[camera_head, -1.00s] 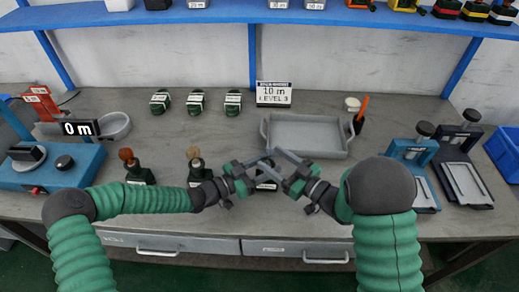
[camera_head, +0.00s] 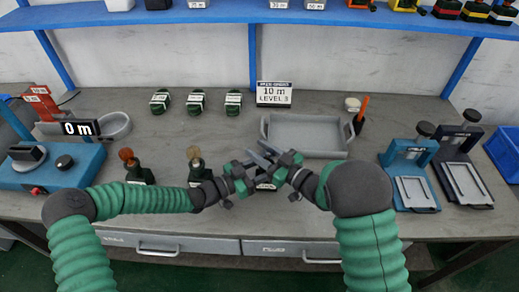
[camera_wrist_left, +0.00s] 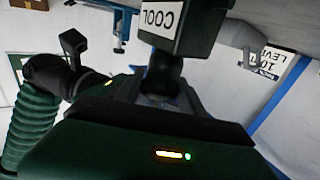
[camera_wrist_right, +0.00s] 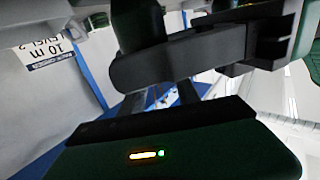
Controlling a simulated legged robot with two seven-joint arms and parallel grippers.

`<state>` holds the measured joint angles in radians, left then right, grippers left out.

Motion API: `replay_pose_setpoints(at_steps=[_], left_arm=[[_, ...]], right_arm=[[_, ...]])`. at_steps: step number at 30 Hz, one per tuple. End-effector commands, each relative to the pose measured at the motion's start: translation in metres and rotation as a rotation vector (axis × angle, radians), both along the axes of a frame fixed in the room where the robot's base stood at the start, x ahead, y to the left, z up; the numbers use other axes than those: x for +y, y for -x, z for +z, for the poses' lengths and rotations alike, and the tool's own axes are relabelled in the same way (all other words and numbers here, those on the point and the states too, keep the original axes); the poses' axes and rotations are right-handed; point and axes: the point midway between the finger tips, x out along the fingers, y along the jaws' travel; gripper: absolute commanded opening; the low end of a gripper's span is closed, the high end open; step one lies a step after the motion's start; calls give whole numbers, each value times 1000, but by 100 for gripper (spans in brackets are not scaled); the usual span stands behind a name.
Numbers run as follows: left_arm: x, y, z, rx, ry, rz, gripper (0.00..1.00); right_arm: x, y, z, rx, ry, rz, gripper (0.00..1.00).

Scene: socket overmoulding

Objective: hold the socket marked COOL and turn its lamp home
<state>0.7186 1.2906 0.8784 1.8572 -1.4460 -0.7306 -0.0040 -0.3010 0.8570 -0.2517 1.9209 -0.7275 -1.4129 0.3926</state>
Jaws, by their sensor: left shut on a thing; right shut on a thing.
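The socket marked COOL (camera_wrist_left: 178,28) is a dark block with a white label, upside down in the left wrist view. My left gripper (camera_head: 258,182) is shut on this socket at the front middle of the bench, where the grippers mostly cover it in the head view. My right gripper (camera_head: 268,155) is shut at the socket's top, close against the left gripper. The lamp between its fingers is hidden in the head view and cannot be made out clearly in the dark right wrist view.
Several green-black parts (camera_head: 196,102) stand near the wall. Blue (camera_head: 415,193) and dark (camera_head: 466,182) presses stand right.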

Motion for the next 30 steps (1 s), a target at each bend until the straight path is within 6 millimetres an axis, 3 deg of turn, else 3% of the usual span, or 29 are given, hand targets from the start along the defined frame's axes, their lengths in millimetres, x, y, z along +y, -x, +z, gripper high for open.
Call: replay_pose_setpoints(at_steps=[12, 19, 20, 25, 30], left_arm=[[0, 0, 0, -1, 1, 0, 1], [0, 0, 0, 0, 0, 0, 1], [0, 0, 0, 0, 0, 0, 1], [0, 0, 0, -1, 1, 0, 1], [0, 0, 0, -1, 1, 0, 1]], right_arm=[[-5, -4, 0, 1, 1, -151, 0], [-5, -4, 0, 0, 2, -155, 0], [-5, -4, 0, 0, 2, -155, 40], [-5, -4, 0, -1, 1, -153, 61], [-4, -4, 0, -1, 1, -152, 61]])
